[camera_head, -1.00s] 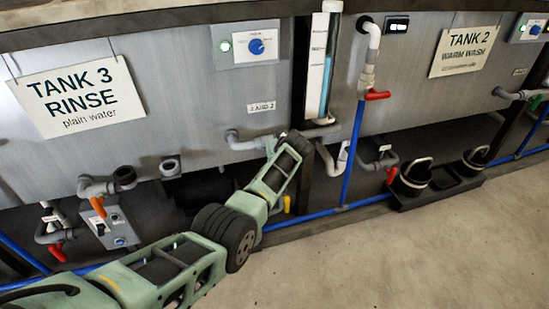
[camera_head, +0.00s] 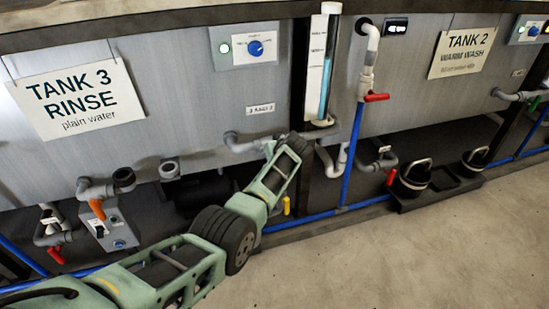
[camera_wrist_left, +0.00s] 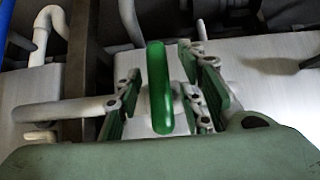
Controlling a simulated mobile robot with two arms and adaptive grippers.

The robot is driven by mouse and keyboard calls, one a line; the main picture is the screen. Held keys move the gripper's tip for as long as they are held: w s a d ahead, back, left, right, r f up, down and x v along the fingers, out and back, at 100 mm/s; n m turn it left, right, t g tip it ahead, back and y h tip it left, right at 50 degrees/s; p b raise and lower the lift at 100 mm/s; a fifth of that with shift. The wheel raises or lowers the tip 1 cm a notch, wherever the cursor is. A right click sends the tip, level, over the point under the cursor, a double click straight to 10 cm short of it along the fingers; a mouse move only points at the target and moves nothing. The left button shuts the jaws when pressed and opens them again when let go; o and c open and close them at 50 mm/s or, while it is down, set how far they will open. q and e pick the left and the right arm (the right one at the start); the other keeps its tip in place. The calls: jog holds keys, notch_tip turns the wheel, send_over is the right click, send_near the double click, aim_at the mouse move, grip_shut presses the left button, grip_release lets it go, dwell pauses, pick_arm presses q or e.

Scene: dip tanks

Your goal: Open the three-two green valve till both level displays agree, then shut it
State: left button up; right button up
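In the left wrist view the green valve handle (camera_wrist_left: 158,88) stands between the two fingers of my left gripper (camera_wrist_left: 162,92). The fingers are apart, with gaps visible on both sides of the handle. In the head view my left gripper (camera_head: 290,150) reaches to the pipe at the joint between tank 3 and tank 2, and the arm hides the green handle there. A level tube (camera_head: 324,85) with blue liquid stands just above. A small black display (camera_head: 396,26) sits at the top of tank 2, its reading too small to tell. My right gripper is not in view.
Tank 3 (camera_head: 180,70) carries a RINSE sign (camera_head: 75,95) and a blue knob panel (camera_head: 255,46). Red-handled valves (camera_head: 376,97) and blue pipes (camera_head: 350,165) surround the arm. A black tray (camera_head: 455,187) with buckets lies on the floor at right. The floor in front is clear.

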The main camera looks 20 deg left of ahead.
pick_arm(q)
jog(key=shift+d, duration=0.1)
jog(key=v, duration=1.2)
jog(key=shift+f, duration=0.1)
